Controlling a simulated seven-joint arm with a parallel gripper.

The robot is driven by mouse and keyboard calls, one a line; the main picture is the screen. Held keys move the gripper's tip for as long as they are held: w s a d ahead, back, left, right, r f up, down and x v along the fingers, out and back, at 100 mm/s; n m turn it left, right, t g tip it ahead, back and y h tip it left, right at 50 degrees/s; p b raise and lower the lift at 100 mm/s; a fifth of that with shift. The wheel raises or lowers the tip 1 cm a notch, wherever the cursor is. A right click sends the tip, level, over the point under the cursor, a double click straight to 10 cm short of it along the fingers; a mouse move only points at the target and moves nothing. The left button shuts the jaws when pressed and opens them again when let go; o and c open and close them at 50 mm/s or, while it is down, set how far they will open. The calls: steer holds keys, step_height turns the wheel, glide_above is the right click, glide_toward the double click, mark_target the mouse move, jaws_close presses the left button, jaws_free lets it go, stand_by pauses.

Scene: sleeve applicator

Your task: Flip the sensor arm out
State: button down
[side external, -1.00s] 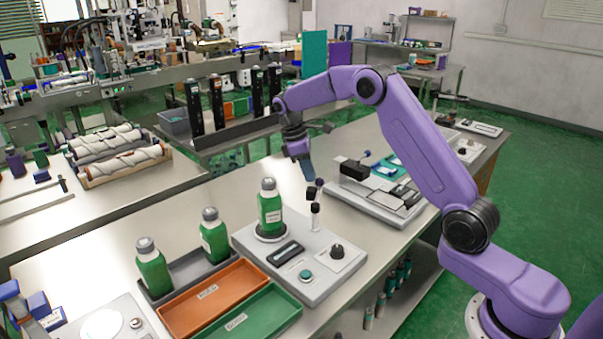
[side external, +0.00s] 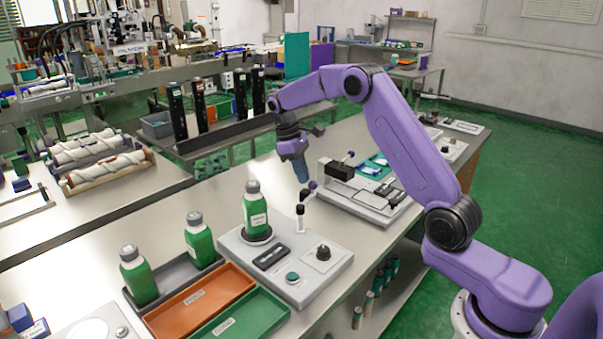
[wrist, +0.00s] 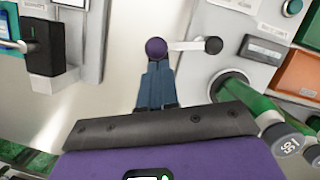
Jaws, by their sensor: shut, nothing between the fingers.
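The sensor arm is a short white bar (wrist: 185,46) with a purple ball knob (wrist: 156,48) at its free end and a black cap (wrist: 213,45) at its post end. In the side view its white post (side external: 300,223) stands on the grey applicator base (side external: 325,283), and the purple knob (side external: 312,186) points toward my gripper. My gripper (side external: 302,179) is shut and empty, pointing down beside the knob. In the wrist view its blue fingertips (wrist: 157,66) are together right at the knob; I cannot tell whether they touch it.
A green bottle (side external: 255,212) stands on the round seat of the base. Two more bottles stand in a dark tray (side external: 172,283) at left. An orange tray (side external: 202,300) and green tray (side external: 243,317) lie in front. A grey fixture with a black block (side external: 337,170) is close at right.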

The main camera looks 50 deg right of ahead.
steer(key=v, duration=1)
stand_by(0.3)
steer(key=shift+a, duration=0.15)
stand_by(0.3)
steer(key=s+a+n+t, duration=0.2)
steer(key=s+a+n, duration=0.2)
steer(key=s+a, duration=1.15)
steer(key=s+d+f+n+y, duration=0.1)
steer(key=s+f+n, duration=0.1)
steer(key=s, duration=1)
steer(key=s+d+f+n+t, duration=0.1)
steer(key=s+f+n, duration=0.1)
steer(key=s, duration=1.1)
steer(key=shift+s+d+f+y, duration=0.15)
steer(key=shift+s+f+y, duration=0.2)
steer(key=shift+f, duration=0.45)
